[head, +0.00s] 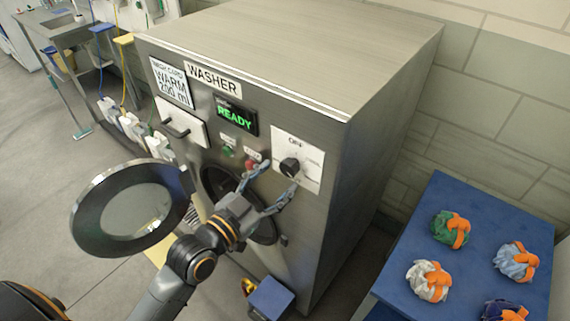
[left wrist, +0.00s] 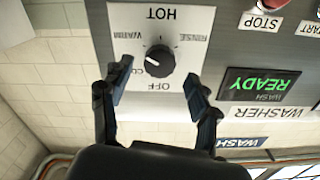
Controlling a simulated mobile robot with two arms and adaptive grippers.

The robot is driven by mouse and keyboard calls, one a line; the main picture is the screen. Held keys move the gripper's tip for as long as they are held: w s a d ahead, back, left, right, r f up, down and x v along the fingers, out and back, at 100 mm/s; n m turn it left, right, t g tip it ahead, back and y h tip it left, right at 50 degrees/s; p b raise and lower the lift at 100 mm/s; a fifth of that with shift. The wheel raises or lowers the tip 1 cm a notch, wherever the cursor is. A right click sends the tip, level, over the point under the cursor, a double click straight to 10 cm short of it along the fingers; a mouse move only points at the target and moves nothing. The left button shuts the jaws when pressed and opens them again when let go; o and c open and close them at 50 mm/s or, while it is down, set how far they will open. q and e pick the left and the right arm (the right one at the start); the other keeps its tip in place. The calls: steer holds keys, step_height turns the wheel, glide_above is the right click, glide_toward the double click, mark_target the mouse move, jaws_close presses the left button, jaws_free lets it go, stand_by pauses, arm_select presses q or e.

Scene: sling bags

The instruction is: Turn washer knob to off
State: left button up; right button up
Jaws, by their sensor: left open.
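The washer knob (head: 290,167) is a black dial on a white panel on the front of the steel washer (head: 225,130). The left wrist view shows the knob (left wrist: 159,61) upside down, with OFF at the bottom, HOT at the top, and WARM and the partly covered COLD at the left. Its white mark points left, toward the WARM and COLD side, not at OFF. My left gripper (head: 278,180) is open in front of the panel. In the left wrist view its fingers (left wrist: 157,82) stand on either side below the knob, apart from it. My right gripper is not in view.
The washer display (head: 236,116) reads READY. A blue table (head: 480,215) with several bundled cloths stands at the right. A sink counter (head: 60,30) is at the back left.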

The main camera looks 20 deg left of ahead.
mark_target(286, 170)
arm_select(q)
steer(key=shift+p+x, duration=0.45)
steer(key=shift+x, duration=1.4)
steer(key=c, duration=1.2)
